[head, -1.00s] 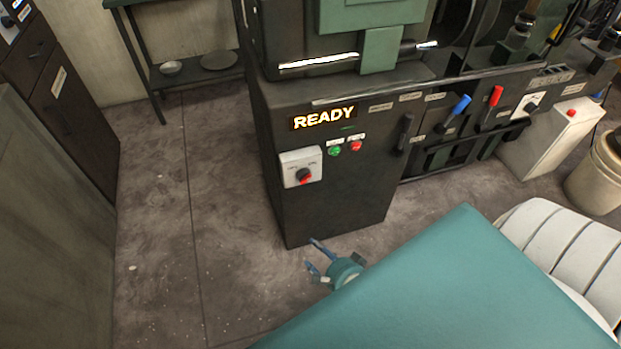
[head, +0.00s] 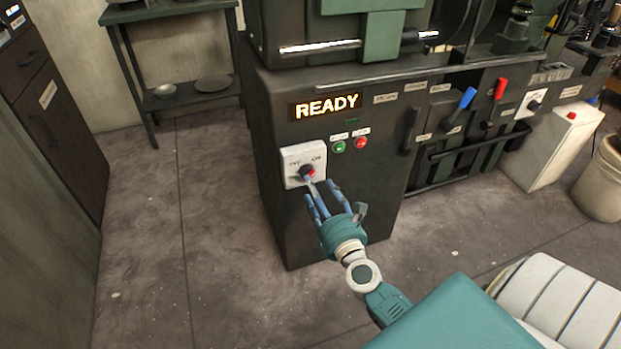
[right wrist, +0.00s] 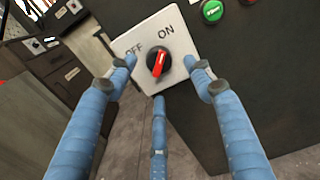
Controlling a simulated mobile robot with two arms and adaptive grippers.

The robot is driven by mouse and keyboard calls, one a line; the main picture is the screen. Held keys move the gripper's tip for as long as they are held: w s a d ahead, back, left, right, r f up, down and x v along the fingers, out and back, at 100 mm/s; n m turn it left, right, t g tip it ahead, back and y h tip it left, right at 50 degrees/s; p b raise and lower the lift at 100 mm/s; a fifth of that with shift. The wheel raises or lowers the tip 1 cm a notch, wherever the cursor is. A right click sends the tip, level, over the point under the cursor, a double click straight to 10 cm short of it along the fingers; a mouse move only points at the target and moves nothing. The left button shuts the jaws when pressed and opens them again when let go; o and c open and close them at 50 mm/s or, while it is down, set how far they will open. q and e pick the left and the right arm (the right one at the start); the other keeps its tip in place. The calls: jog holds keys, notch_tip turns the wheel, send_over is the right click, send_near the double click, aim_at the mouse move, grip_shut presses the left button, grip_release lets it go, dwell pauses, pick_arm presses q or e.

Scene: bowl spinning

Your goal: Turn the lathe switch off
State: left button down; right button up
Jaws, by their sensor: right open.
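The lathe switch is a black rotary knob with a red pointer (head: 307,171) on a white plate (head: 291,178), low on the dark lathe cabinet. In the right wrist view the knob (right wrist: 159,63) sits between the labels OFF, at left, and ON, at right. Its red pointer stands near upright, tilted a little; which end marks the setting I cannot tell. My right gripper (head: 317,190) has three blue fingers, spread open and empty, just in front of and below the knob. In the right wrist view its fingertips (right wrist: 160,85) surround the knob from left, right and below; contact is unclear. My left gripper is not in view.
A lit READY display (head: 326,106) is above the switch. Green (head: 339,147) and red (head: 360,142) buttons sit beside it. Blue (head: 461,108) and red (head: 497,97) levers stand to the right. A shelf table (head: 190,98) is at back left. Floor left of the cabinet is clear.

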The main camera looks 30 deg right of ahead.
jog(key=x, duration=0.5)
jog(key=shift+w, duration=0.2)
jog(key=c, duration=1.2)
